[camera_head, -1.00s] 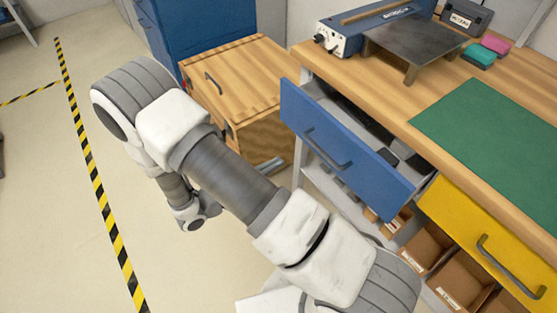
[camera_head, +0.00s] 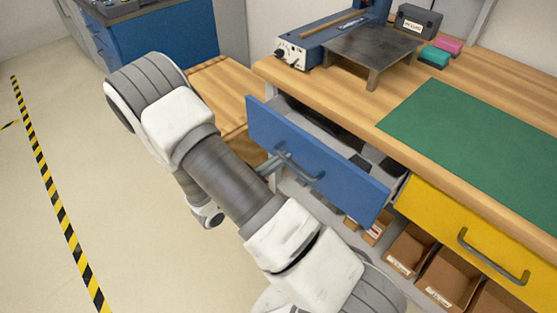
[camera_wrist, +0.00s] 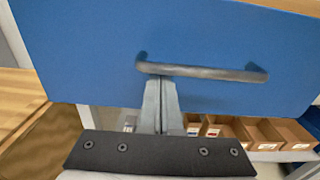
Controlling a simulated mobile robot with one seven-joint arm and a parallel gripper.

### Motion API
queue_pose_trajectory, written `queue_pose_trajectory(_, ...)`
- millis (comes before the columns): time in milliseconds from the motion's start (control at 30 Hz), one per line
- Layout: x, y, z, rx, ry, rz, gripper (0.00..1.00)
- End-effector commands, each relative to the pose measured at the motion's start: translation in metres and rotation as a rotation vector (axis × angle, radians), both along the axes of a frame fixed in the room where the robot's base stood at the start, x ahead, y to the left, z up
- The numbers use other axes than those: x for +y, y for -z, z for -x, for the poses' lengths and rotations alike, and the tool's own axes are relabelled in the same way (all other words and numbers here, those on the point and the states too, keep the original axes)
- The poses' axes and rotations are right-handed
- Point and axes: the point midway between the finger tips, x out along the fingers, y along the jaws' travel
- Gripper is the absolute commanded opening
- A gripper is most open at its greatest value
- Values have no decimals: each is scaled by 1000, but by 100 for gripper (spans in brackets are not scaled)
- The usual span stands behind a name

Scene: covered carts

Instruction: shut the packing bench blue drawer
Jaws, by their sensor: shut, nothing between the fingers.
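The blue drawer (camera_head: 310,165) of the packing bench stands pulled out, with its inside showing behind the front panel. Its grey bar handle (camera_head: 300,166) is on the front; in the wrist view the handle (camera_wrist: 200,72) crosses the blue front (camera_wrist: 90,50). My gripper (camera_wrist: 160,82) is shut and empty, its fingertips at the left end of the handle, close to the drawer front. I cannot tell whether they touch it. In the head view a small part of my gripper (camera_head: 275,160) shows by the handle, and my arm hides the rest.
A yellow drawer (camera_head: 440,215) is right of the blue one. Cardboard bins (camera_head: 410,250) sit on the shelf below. The bench top carries a green mat (camera_head: 470,140) and a sealer (camera_head: 325,40). A wooden cart (camera_head: 225,90) stands behind my arm. Floor at left is clear.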

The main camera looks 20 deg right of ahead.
Motion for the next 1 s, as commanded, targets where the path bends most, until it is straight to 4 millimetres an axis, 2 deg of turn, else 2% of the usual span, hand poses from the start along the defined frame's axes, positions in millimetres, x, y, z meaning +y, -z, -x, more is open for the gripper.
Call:
queue_pose_trajectory(167,-7,0,-2,0,2,1,0)
queue_pose_trajectory(500,-84,0,-29,0,4,2,0)
queue_pose_trajectory(600,-98,0,-35,0,3,1,0)
queue_pose_trajectory(733,-105,0,-38,-1,1,1,0)
queue_pose_trajectory(1000,-107,-1,-39,-3,2,2,0)
